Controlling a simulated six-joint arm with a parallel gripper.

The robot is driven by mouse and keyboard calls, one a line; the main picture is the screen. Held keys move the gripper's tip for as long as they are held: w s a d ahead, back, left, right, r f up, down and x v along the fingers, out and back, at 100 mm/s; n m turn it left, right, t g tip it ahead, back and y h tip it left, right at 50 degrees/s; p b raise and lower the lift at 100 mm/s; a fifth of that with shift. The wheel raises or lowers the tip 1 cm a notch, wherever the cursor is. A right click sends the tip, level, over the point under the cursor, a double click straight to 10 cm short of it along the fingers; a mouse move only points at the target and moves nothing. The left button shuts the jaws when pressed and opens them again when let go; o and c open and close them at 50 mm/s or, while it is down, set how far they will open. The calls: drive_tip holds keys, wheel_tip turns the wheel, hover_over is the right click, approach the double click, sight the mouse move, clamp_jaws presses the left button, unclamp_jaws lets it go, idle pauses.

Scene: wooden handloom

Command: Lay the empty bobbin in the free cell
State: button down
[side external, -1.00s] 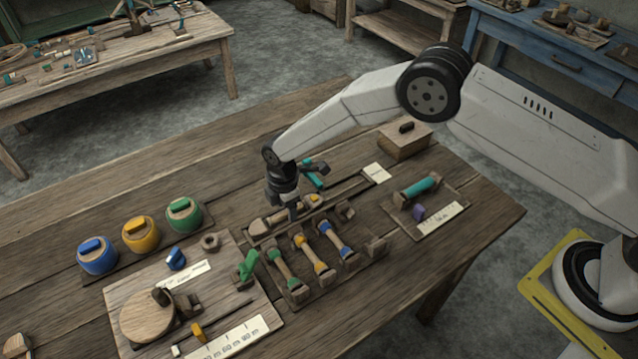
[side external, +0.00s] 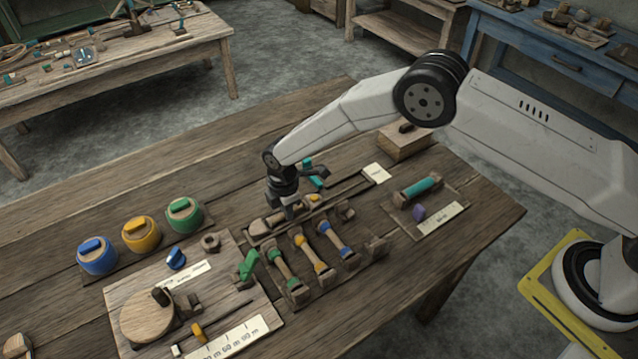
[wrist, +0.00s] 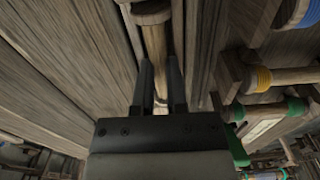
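The empty bobbin, bare pale wood with a round flange, shows in the wrist view (wrist: 153,40) and lies in a long tray in the side view (side external: 262,227). My gripper (side external: 288,213) is low over its shaft. In the wrist view my gripper (wrist: 161,70) has one finger on each side of the shaft, apart from each other; whether they touch the wood is hard to tell. The bobbin rack (side external: 318,290) holds green (side external: 281,266), yellow (side external: 311,254) and blue (side external: 336,240) bobbins. Its free cell (side external: 360,229) appears to be right of the blue one.
A teal bobbin (side external: 421,187) lies on a board at the right, beside a purple piece (side external: 419,213). A lidded wooden box (side external: 405,142) stands behind. Blue (side external: 97,257), yellow (side external: 141,234) and green (side external: 184,216) pots stand at left. The table's back left is clear.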

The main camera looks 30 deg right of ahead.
drive_tip(key=shift+r, duration=0.15)
idle(0.5)
drive_tip(key=shift+r, duration=2.6)
drive_tip(key=d+m, duration=0.1)
drive_tip(key=s+m, duration=0.1)
drive_tip(key=shift+s+d+r+m, duration=0.15)
drive_tip(key=shift+d+r+m, duration=0.1)
drive_tip(key=shift+d+m, duration=0.1)
drive_tip(key=s+d+r+m, duration=0.2)
drive_tip(key=s+d+m, duration=0.7)
drive_tip(key=m, duration=0.6)
drive_tip(key=shift+s+d+r, duration=0.35)
drive_tip(key=shift+s, duration=0.9)
drive_tip(key=shift+f, duration=0.25)
